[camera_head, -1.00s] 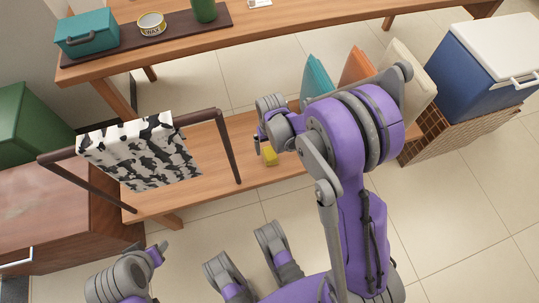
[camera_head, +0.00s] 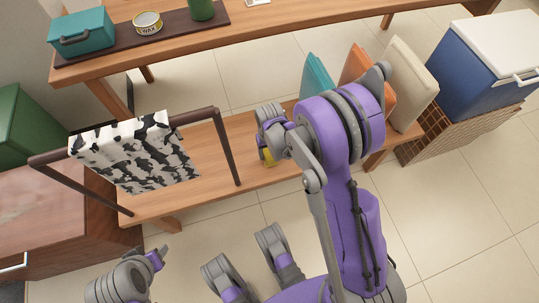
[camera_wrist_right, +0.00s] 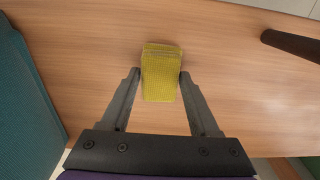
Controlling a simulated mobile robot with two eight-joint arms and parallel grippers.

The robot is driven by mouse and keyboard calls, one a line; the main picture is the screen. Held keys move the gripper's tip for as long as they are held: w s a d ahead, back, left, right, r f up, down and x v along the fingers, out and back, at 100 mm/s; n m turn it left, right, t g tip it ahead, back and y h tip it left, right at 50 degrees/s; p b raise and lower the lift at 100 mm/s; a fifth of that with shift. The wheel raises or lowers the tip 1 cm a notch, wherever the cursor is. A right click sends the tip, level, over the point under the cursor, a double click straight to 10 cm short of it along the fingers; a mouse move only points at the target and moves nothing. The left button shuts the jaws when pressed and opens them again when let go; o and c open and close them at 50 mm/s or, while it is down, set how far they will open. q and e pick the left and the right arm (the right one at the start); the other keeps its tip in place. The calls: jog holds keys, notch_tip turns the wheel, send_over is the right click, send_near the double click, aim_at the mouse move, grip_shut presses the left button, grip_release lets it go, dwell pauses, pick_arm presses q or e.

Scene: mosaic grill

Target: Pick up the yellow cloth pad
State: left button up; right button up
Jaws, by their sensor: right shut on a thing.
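The yellow cloth pad (camera_wrist_right: 161,75) is on the wooden bench surface in the right wrist view, between the two dark fingers of my right gripper (camera_wrist_right: 160,76). The fingers close on its left and right sides. In the head view only a small yellow part of the pad (camera_head: 268,157) shows below my right gripper (camera_head: 264,146), the rest being hidden by the wrist. Whether the pad is lifted off the bench cannot be told. My left gripper (camera_head: 158,257) is at the lower left of the head view, away from the bench, and its fingertips are unclear.
A blue cooler (camera_head: 480,70) stands beyond. Bench around the pad is clear.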

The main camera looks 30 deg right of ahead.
grip_shut()
notch_tip(320, 180, up, 10)
jog(key=p, duration=0.3)
